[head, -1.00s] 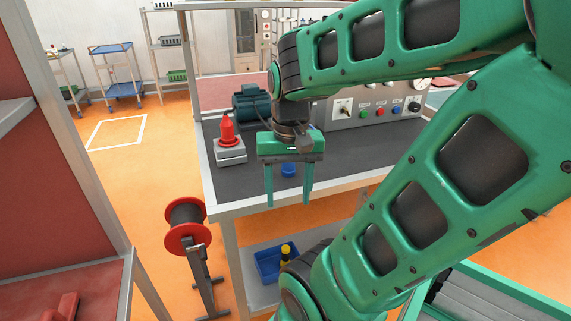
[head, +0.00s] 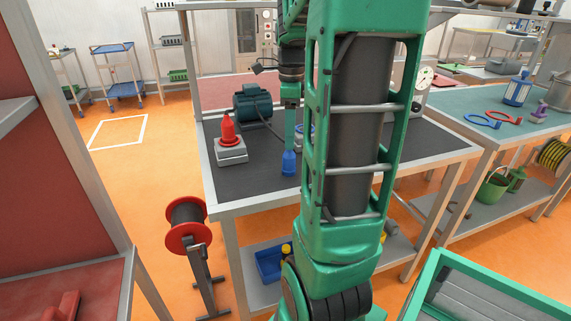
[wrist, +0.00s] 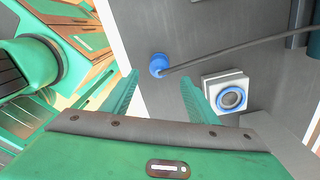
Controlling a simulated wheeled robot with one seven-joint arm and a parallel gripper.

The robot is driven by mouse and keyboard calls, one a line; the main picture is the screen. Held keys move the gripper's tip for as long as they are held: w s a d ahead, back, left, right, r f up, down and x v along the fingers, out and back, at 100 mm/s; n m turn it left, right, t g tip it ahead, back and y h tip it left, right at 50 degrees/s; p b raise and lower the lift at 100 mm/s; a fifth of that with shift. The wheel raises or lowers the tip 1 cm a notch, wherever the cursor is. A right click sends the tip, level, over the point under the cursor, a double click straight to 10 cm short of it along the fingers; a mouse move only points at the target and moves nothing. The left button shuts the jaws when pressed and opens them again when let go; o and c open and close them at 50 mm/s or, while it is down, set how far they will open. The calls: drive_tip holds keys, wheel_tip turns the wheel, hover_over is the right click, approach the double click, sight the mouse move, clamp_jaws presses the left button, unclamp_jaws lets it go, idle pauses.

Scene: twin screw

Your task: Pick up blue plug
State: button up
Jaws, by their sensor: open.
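The blue plug (head: 288,163) stands on the dark table top (head: 262,181), near its front edge. In the wrist view the blue plug (wrist: 158,62) shows from above, with a dark cable running from it to the right. My gripper (wrist: 158,80) is open, its fingers on either side of the view with the plug seen ahead between the tips. I cannot tell that either finger touches it. In the head view one finger shows above the plug, and my arm hides much of the gripper. A white block with a blue ring socket (wrist: 232,97) sits right of the fingers.
A red plug (head: 228,128) sits on a white block (head: 231,152) at the table's left, with a dark teal motor (head: 253,104) behind it. A cable reel (head: 186,226) stands on the floor in front. Another bench (head: 470,125) adjoins at the right.

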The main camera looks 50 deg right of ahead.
sight(289, 155)
wheel_tip(289, 155, down, 10)
drive_tip(key=shift+a+r, duration=0.1)
drive_tip(key=shift+r, duration=0.05)
idle(0.4)
drive_tip(key=c, duration=1.1)
